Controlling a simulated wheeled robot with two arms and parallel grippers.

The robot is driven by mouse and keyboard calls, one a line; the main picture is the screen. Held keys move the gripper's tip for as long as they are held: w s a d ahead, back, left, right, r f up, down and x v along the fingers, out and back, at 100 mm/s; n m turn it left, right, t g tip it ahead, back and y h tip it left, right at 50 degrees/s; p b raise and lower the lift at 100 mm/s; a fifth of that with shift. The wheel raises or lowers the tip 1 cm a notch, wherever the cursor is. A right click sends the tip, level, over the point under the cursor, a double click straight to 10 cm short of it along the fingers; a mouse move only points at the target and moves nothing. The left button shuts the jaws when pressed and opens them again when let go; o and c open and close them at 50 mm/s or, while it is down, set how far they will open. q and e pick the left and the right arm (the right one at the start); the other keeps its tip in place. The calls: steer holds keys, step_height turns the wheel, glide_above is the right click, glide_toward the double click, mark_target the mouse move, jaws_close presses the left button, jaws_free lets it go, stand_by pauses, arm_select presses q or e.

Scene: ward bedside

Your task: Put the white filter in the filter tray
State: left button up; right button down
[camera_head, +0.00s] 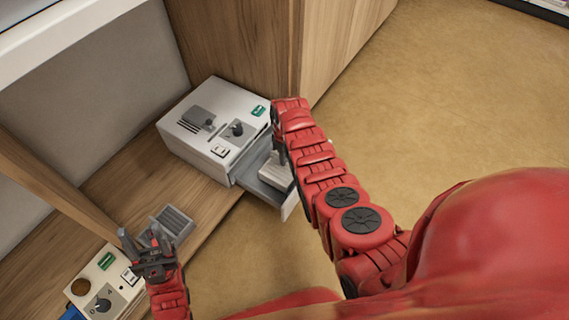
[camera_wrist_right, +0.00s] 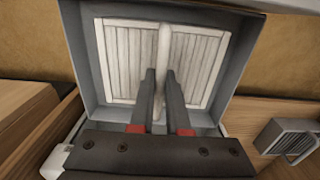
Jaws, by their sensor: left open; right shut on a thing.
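The white filter (camera_wrist_right: 122,62), a pleated panel with a raised middle ridge, lies inside the walls of the grey filter tray (camera_wrist_right: 82,62) in the right wrist view. My right gripper (camera_wrist_right: 161,82) is shut on that ridge. In the head view the tray (camera_head: 258,190) is pulled out from the front of a white machine, and the filter (camera_head: 276,171) shows partly behind my right arm. The right fingertips (camera_head: 279,155) are mostly hidden there. Whether the filter rests on the tray floor, I cannot tell. My left gripper (camera_head: 145,248) is open at the lower left.
The white machine (camera_head: 205,115) with a dial stands on the wooden shelf. A grey slatted filter (camera_head: 173,224) lies near my left gripper and also shows in the right wrist view (camera_wrist_right: 291,140). A second dialled device (camera_head: 100,285) is at the lower left. The floor on the right is clear.

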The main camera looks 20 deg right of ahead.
step_height(320, 180, down, 2)
steer(key=shift+f+b, duration=0.1)
steer(key=shift+b, duration=0.25)
steer(key=shift+r, duration=0.2)
steer(key=c, duration=1.3)
jaws_free()
steer(key=shift+f, duration=0.15)
steer(key=o, duration=0.4)
